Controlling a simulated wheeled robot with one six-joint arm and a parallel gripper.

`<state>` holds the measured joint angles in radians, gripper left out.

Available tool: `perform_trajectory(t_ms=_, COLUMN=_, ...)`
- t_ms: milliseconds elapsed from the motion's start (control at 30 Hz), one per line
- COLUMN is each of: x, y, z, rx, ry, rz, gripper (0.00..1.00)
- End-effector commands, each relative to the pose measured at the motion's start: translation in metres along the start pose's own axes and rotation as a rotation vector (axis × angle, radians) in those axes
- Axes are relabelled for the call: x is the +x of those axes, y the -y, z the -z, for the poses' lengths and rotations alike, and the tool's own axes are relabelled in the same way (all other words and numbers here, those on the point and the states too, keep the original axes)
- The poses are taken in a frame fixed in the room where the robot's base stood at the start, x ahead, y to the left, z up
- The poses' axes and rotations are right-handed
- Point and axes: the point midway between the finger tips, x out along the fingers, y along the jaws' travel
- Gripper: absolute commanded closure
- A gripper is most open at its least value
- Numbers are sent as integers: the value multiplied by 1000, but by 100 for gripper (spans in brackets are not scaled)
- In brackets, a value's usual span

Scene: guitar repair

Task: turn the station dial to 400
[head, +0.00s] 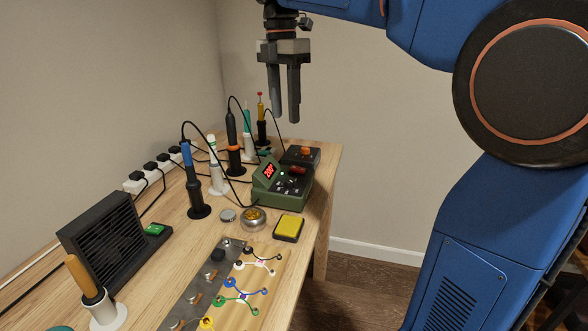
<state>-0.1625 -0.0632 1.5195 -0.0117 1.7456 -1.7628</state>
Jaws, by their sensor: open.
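The green soldering station (283,188) stands on the bench toward its far right part. Its slanted face has a lit red display (269,171), whose digits are too small to read for certain. Small knobs sit on its top beside the display; I cannot tell the dial's setting. A red part (298,170) lies at the station's back edge. My gripper (285,116) hangs open and empty above and behind the station, fingers pointing down, clear of everything.
Several soldering irons in stands, including a blue-tipped one (196,185), rise left of the station with looping cables. A dark box (300,156) sits behind it. A yellow sponge tray (288,228), a brass-wool tin (253,218) and a black fan unit (103,240) stand nearer.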

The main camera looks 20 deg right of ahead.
Motion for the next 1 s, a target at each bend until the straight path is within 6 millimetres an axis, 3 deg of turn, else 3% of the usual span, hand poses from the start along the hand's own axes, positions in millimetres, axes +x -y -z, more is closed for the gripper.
perform_trajectory(t_ms=267, x=29, y=1, z=0, rx=-3, ry=0, rz=2, gripper=59)
perform_trajectory(t_ms=1000, x=154, y=1, z=0, rx=0, ry=0, rz=1, gripper=59)
